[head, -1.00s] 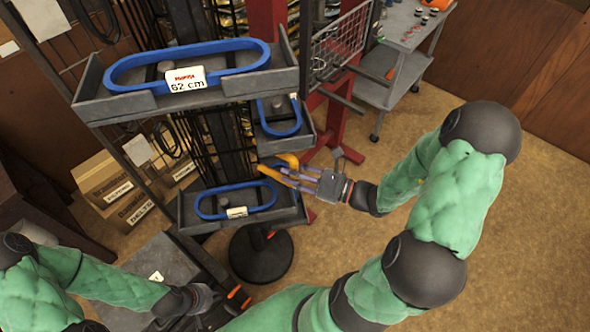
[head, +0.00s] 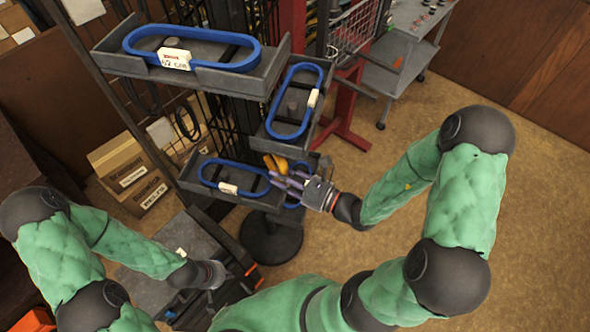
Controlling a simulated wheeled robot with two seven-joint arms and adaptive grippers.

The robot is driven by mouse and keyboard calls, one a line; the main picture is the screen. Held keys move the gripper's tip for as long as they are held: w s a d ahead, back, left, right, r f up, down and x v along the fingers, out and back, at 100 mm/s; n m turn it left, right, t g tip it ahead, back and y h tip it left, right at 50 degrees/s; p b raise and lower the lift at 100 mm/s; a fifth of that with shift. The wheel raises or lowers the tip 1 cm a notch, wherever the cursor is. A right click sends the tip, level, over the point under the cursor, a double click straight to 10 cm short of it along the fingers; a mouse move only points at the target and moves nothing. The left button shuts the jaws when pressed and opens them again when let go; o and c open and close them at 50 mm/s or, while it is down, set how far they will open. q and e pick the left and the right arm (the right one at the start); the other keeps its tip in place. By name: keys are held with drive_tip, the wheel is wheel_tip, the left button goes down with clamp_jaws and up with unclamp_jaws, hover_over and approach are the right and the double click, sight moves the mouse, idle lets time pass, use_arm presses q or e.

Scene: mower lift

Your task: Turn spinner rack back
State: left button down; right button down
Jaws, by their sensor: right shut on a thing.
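The spinner rack (head: 270,84) stands left of centre on a round dark base (head: 270,240). Its grey trays hold blue belt loops with white labels: a large one in the top tray (head: 190,45), one in the middle tray (head: 295,100) and one in the lower tray (head: 235,178). My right gripper (head: 279,176) is shut on the rack by the right end of the lower tray; its fingers partly hide the exact contact. My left gripper (head: 209,292) is low at the left, away from the rack, over a dark surface; its fingers are too unclear to judge.
Cardboard boxes (head: 128,180) stand on the floor behind the rack at the left. A red post foot (head: 347,125) and a grey wheeled cart (head: 395,60) are at the back. A dark grey low surface (head: 150,270) lies near my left arm. The floor at the right is clear.

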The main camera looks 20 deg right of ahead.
drive_tip(key=w+a+p, duration=0.1)
drive_tip(key=a+p, duration=0.1)
drive_tip(key=a, duration=0.8)
drive_tip(key=shift+w+p, duration=0.15)
drive_tip(key=shift+p, duration=0.15)
drive_tip(key=c, duration=1.1)
unclamp_jaws()
drive_tip(key=shift+o, duration=1.3)
drive_tip(key=shift+w+a, duration=0.1)
